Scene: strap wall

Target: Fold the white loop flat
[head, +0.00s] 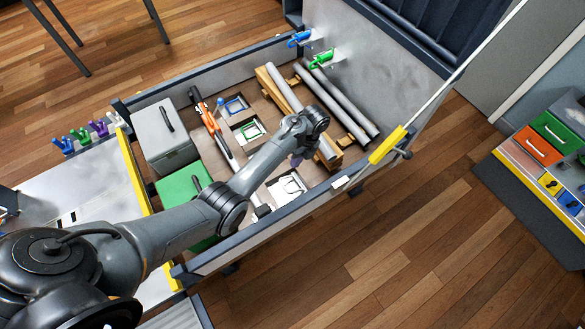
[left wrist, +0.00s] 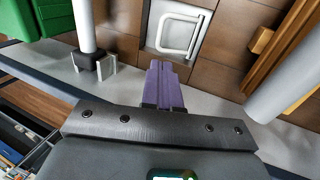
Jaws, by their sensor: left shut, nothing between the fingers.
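The white loop (left wrist: 193,36) is a squared ring on a pale recessed plate in the left wrist view, just beyond my fingertips. I cannot tell whether it lies flat or stands tilted. In the head view it shows small at the white plate (head: 287,188) in the case floor, below my left forearm. My left gripper (left wrist: 164,67) has purple fingers pressed together, with nothing between them. Its fingers point toward the loop and appear apart from it. In the head view the left gripper (head: 297,161) is a small purple patch, mostly hidden under the wrist. My right gripper is out of view.
A blue loop (head: 235,105) and a green loop (head: 252,130) sit in recesses farther back. Grey rollers (head: 342,103) lie on wooden supports at right. A grey box (head: 164,138) and a green box (head: 183,193) stand at left. The dark-edged case wall (head: 270,230) runs along the near side.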

